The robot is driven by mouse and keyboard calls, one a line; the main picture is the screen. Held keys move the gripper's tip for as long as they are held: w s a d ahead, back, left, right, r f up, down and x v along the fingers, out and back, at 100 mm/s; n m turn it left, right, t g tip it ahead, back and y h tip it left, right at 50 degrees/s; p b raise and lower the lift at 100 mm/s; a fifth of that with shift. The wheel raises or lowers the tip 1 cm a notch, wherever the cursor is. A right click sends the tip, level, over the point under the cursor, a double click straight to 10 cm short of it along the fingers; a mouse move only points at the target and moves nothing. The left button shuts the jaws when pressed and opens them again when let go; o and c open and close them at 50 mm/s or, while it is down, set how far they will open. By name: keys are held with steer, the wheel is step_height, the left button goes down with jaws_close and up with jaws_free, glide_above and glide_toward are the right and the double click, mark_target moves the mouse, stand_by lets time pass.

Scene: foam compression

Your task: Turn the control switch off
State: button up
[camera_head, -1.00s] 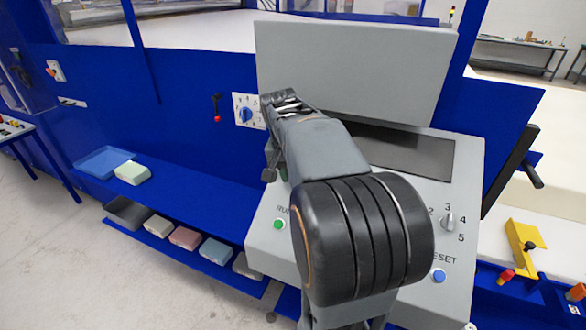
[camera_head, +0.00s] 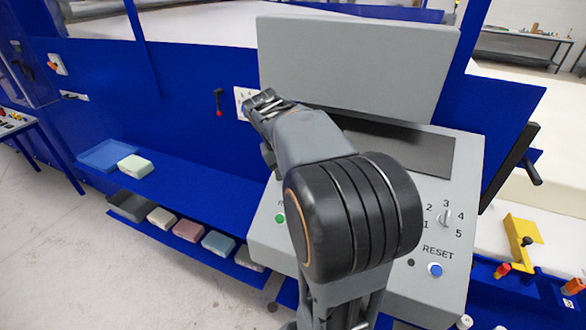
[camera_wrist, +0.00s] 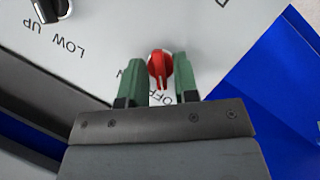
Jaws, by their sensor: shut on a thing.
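The control switch (camera_wrist: 160,65) is a red rotary knob with a pale pointer line on a light grey panel, seen in the wrist view. My gripper (camera_wrist: 159,74) has its green fingers on either side of the knob, shut on it. Part of an "OFF" label shows between the fingers, just below the knob. In the head view my arm covers the red knob, and my fingertips are hidden there.
A black knob (camera_wrist: 50,8) lies beside a "LOW UP" label in the wrist view. The grey console (camera_head: 385,280) carries a selector knob (camera_head: 443,218), a blue RESET button (camera_head: 435,270) and a green button (camera_head: 280,218). Foam blocks (camera_head: 188,230) lie on shelves at the left.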

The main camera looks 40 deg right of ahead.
steer(key=o, duration=0.6)
steer(key=v, duration=1.3)
steer(key=shift+a+r, duration=0.15)
steer(key=shift+r, duration=0.25)
